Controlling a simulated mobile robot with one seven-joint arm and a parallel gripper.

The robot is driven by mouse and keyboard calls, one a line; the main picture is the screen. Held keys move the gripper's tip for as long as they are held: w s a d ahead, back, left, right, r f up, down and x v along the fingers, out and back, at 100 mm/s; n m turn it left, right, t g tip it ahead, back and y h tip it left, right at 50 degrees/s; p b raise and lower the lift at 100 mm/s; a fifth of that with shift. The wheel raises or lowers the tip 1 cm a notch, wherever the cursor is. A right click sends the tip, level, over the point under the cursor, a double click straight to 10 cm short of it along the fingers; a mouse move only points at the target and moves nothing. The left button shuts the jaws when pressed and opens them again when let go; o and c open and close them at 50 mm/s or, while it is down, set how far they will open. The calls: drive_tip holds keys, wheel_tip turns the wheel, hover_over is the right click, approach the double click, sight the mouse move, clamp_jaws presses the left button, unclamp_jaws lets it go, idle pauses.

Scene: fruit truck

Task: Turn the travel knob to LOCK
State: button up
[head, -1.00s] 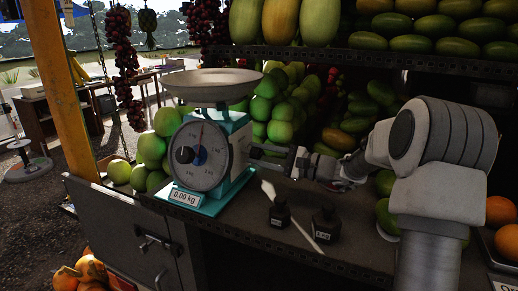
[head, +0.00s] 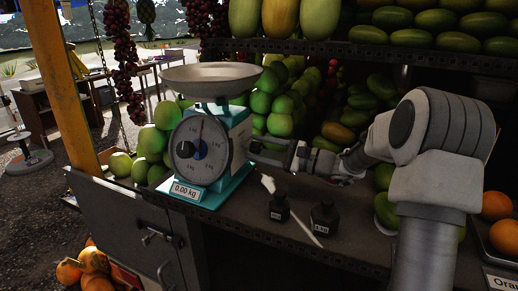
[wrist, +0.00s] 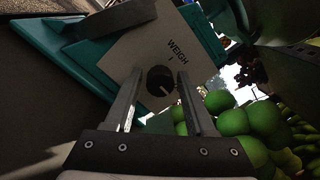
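The teal scale (head: 243,135) with a metal pan and round dial stands upright on the dark counter. Its display reads 0.00 kg. In the wrist view, the black travel knob (wrist: 160,81) sits on a pale side panel (wrist: 130,55) of the scale. The word WEIGH with a tick is printed beside it, and no LOCK label is visible. My gripper (head: 256,152) is at the scale's right side. In the wrist view, my gripper (wrist: 160,88) is open, one finger on each side of the knob, with small gaps visible.
Two small black weights (head: 325,218) and a pale stick (head: 295,212) lie on the counter below my arm. Green fruit (head: 283,105) is piled behind the scale. A shelf (head: 340,65) with melons runs above. Oranges (head: 497,206) are at the right.

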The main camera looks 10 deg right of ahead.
drive_tip(key=shift+o, duration=0.6)
drive_tip(key=b+v, duration=0.1)
drive_tip(key=v, duration=1.6)
drive_tip(key=shift+s+d, duration=0.15)
drive_tip(key=shift+d, duration=0.05)
drive_tip(key=shift+a, duration=0.1)
